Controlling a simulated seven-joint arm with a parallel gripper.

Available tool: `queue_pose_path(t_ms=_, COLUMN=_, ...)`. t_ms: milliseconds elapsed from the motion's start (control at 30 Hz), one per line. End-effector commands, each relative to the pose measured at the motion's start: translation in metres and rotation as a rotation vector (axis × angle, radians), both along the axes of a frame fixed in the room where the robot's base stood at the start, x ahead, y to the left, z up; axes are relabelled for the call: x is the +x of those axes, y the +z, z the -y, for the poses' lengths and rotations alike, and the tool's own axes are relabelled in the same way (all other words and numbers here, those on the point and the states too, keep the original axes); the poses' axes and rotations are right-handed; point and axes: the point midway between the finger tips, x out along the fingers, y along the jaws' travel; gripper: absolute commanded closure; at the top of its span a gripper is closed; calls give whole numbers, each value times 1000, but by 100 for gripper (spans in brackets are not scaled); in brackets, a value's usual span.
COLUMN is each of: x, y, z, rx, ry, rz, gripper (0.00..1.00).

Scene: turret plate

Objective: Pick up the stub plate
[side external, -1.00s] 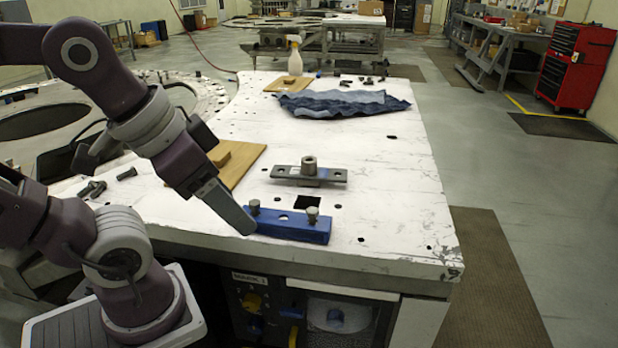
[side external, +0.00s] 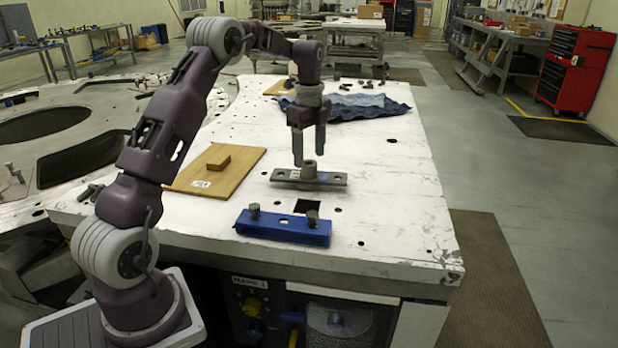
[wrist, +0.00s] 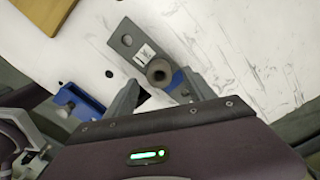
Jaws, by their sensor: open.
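The stub plate (side external: 283,175) is a flat grey metal bar with a hole near each end and a round hollow stub (side external: 309,168) standing up at its middle. It lies on the white table. My gripper (side external: 309,160) is open, pointing down right over the stub, with one finger on each side in the side view. In the wrist view the plate (wrist: 125,42) has a white label, and the stub (wrist: 158,72) shows just ahead of the open fingers (wrist: 160,85). I cannot tell whether a finger touches it.
A blue block (side external: 282,229) with two bolts lies in front of the plate, beside a dark square hole (side external: 308,206). A wooden board (side external: 240,173) with a small wood block is on the left. A blue cloth (side external: 350,106) lies behind. The table's right side is clear.

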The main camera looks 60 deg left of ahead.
Motion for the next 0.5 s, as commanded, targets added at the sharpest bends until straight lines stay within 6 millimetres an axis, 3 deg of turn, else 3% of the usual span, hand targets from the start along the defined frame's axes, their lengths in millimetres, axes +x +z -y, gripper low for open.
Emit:
queue_pose_path(t_ms=200, x=-1, y=-37, z=1, rx=-1, ry=0, rz=-2, gripper=37)
queue_pose_path(t_ms=433, x=-1, y=-40, z=1, rx=0, ry=1, rz=1, gripper=37)
queue_pose_path(t_ms=500, x=-1, y=-40, z=1, rx=0, ry=1, rz=1, gripper=49)
